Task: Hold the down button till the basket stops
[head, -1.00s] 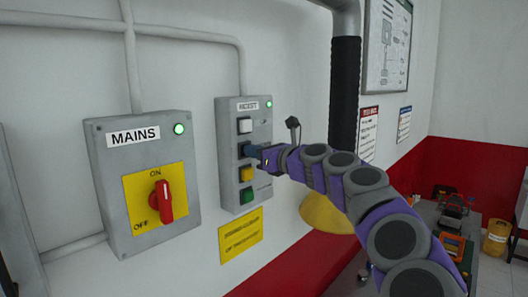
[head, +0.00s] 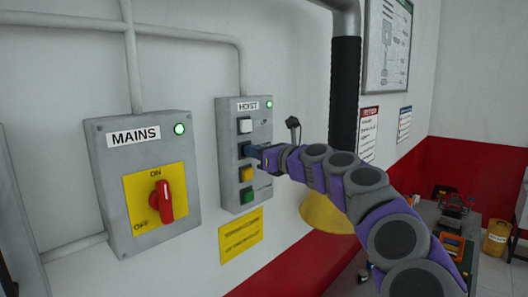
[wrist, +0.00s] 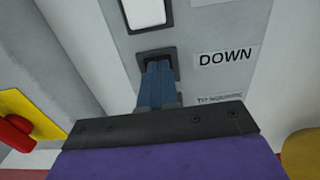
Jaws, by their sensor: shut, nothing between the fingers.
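The grey hoist box (head: 232,172) on the wall has a column of buttons: white (head: 245,125), a dark one under it, yellow (head: 246,174) and green (head: 247,195). My gripper (head: 252,150) is shut and empty, its tip at the dark button. In the wrist view, the blue fingertips (wrist: 158,78) reach into the black square frame (wrist: 145,58) of the button beside the DOWN label (wrist: 225,57). The fingers cover that button's face, so how far it is pressed cannot be seen. I cannot make out the basket with certainty.
The grey MAINS box (head: 120,215) is left of the hoist box, its red switch (head: 163,200) upright and its lamp green. A black-sleeved pipe (head: 344,95) stands behind my arm. A bench (head: 424,212) with several small items is at the right.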

